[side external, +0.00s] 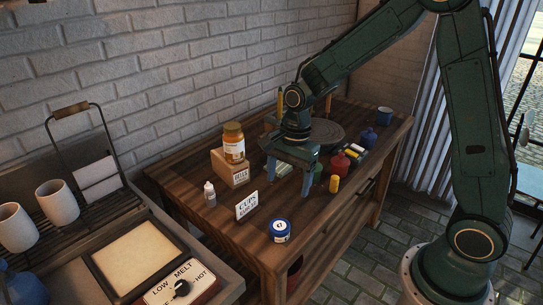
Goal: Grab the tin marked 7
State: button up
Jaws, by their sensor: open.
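A small round tin (280,231) with a blue rim and a pale label stands near the table's front edge. Its marking is too small for me to read with certainty. My gripper (289,181) is open, with its two blue fingers pointing down over the table. It is empty and apart from the tin, farther back on the table. No other tin with a readable 7 shows.
A white card sign (246,205) stands left of the tin. A small white bottle (209,193), an orange jar (234,142) on a wooden box (230,170), a yellow piece (334,184) and a red bottle (340,163) stand around my gripper. Table (225,228) is bare left of the tin.

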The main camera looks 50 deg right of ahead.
jog(key=shift+f+m, duration=0.6)
jog(key=shift+f, duration=0.4)
send_near(280, 226)
jog(key=shift+w+a+f, duration=0.1)
jog(key=shift+f, duration=1.15)
jog(key=shift+w+f, duration=0.1)
jog(key=shift+f, duration=1.15)
jog(key=shift+a+f, duration=0.2)
jog(key=shift+f, duration=1.1)
jog(key=shift+a+f, duration=0.15)
jog(key=shift+f, duration=1.1)
jog(key=c, duration=1.1)
